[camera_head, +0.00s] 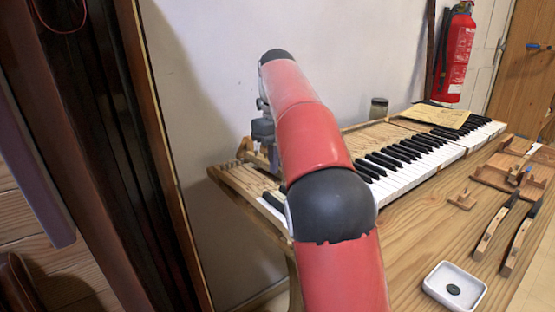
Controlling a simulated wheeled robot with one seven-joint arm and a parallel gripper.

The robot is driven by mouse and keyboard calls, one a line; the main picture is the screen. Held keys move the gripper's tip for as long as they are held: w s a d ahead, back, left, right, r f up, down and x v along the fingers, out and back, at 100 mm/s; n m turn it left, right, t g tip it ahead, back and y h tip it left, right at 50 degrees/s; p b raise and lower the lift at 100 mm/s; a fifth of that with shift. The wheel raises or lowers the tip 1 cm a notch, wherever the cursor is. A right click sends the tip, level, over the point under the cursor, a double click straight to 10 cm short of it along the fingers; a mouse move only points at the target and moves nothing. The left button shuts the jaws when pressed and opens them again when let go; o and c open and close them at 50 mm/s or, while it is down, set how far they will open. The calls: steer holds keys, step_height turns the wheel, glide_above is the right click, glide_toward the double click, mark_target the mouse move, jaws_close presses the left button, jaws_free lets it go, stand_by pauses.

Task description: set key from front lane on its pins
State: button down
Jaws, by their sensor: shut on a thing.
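My gripper (264,140) is at the left end of the keyboard, partly hidden behind my red arm. It is shut on a key, but the key and fingertips are mostly hidden, so I cannot tell how the key sits against its pins. The keyboard (410,170) runs from lower left to upper right, with white and black keys in place along much of it. At its left end the bare wooden key frame (247,181) shows beside my arm. Two loose wooden keys with black tops, a nearer one (519,243) and a farther one (492,230), lie on the bench at right.
A white dish (454,289) with a dark round piece stands at the bench front. A small wooden block (462,200) and a wooden jig (512,178) lie right of the keyboard. A paper sheet (436,115) and a jar (379,108) are at the back. The wall stands close behind.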

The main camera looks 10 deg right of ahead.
steer(key=shift+f, duration=0.2)
stand_by(0.3)
steer(key=c, duration=1.8)
jaws_free()
steer(key=shift+r, duration=0.1)
steer(key=shift+r+p, duration=0.35)
steer(key=shift+r, duration=0.65)
steer(key=o, duration=0.5)
